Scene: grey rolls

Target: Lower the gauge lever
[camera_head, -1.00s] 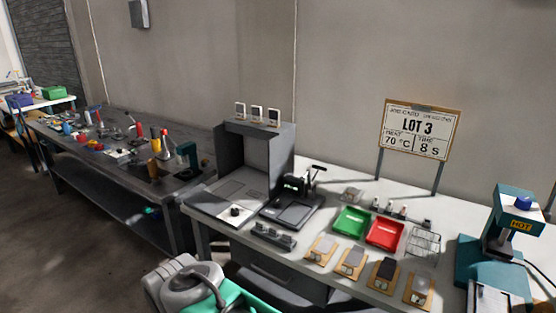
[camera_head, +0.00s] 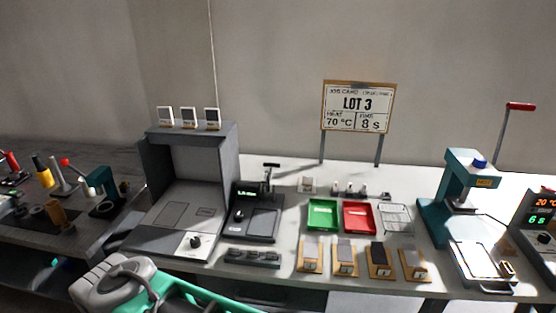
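The gauge is most likely the dark instrument (camera_head: 262,222) with a small lit display, standing on the white bench between the grey booth and the green tray. A lever with a black crossbar handle (camera_head: 271,166) stands up at its back and looks raised. A flat grey plate lies on the instrument's front. A grey and green part of my arm shows at the bottom left, in front of the bench. My gripper is not in view.
Left of the instrument stands a grey booth (camera_head: 219,157); a low dark block (camera_head: 252,257) lies in front. To the right are a green tray (camera_head: 323,229), a red tray (camera_head: 373,232), several sample boards and a teal press (camera_head: 430,216). A LOT 3 sign (camera_head: 358,118) stands behind.

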